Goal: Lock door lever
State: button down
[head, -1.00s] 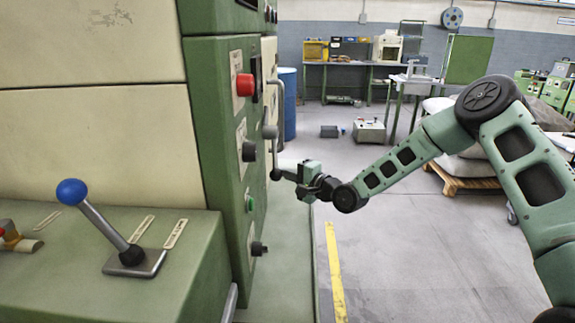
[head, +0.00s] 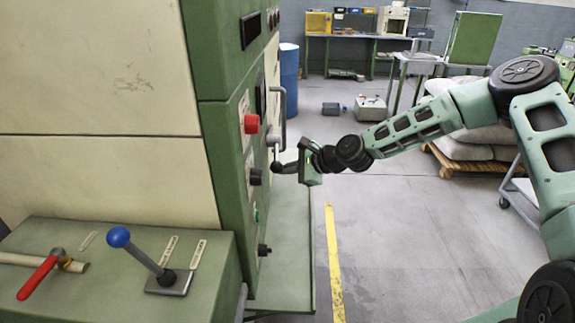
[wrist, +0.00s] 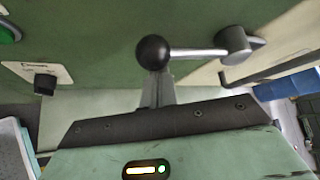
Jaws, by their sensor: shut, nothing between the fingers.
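The door lever is a silver bar with a black ball (wrist: 153,52) on its free end and a grey pivot (wrist: 235,41) at the other, on the green machine panel. In the head view the lever hangs down from its pivot (head: 272,134), with the ball (head: 276,167) at the bottom. My gripper (head: 287,160) is at the ball from the right. In the wrist view my gripper's fingers (wrist: 158,88) are shut and empty, their tips meeting the ball's edge in the picture. I cannot tell whether they touch it.
The panel has a red button (head: 251,124), black knobs and a green button (wrist: 8,30). A blue-knobbed lever (head: 119,237) and a red-handled valve (head: 40,276) are lower left.

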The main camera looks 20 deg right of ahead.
jog(key=shift+s+r+p, duration=0.1)
jog(key=shift+r+p, duration=0.4)
jog(key=shift+r, duration=0.35)
